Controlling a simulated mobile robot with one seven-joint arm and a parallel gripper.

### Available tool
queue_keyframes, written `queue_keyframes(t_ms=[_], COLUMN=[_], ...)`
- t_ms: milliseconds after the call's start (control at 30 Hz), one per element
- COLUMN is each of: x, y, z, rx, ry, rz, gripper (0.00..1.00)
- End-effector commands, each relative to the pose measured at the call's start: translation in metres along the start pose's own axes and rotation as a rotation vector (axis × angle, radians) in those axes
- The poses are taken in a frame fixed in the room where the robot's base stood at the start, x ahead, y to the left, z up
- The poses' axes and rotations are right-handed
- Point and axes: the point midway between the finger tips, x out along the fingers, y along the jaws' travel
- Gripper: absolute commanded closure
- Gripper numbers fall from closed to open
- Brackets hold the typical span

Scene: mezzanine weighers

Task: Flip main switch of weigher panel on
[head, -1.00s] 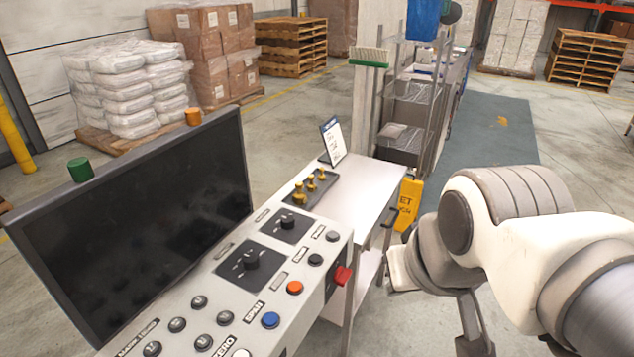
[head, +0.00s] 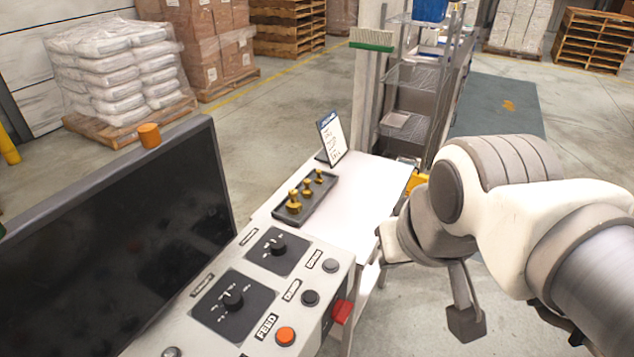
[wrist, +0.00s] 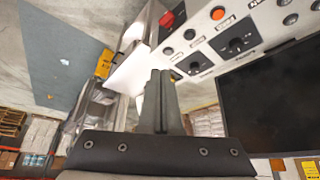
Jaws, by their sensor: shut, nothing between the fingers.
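The weigher panel (head: 190,325) is a pale sloped console at the lower left of the head view, with dials and buttons. A red switch (head: 342,311) sticks out of its right end face; which way it is set is too small to tell. In the wrist view the panel (wrist: 256,22) is at the upper right, and the red switch (wrist: 167,19) is near the top edge. My gripper (wrist: 160,76) is shut and empty in the wrist view, its fingers apart from the switch. In the head view my arm is to the right of the panel.
A dark screen (head: 120,250) stands behind the panel. A white side table (head: 365,190) holds a dark tray (head: 320,203) of brass weights and a card stand (head: 331,140). A wire rack (head: 412,100) stands beyond. Open floor lies at the right.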

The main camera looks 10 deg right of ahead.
Motion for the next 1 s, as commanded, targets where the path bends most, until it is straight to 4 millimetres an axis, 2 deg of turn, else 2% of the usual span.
queue_keyframes(t_ms=[567, 767, 1000], x=[0.005, 0.036, 0.098], y=[0.0, -0.001, -0.002], z=[-0.002, -0.013, -0.032], rx=[0.016, 0.118, 0.305], ry=[-0.014, -0.101, -0.248], rz=[0.0, 0.009, 0.043], gripper=[1.0, 1.0, 1.0])
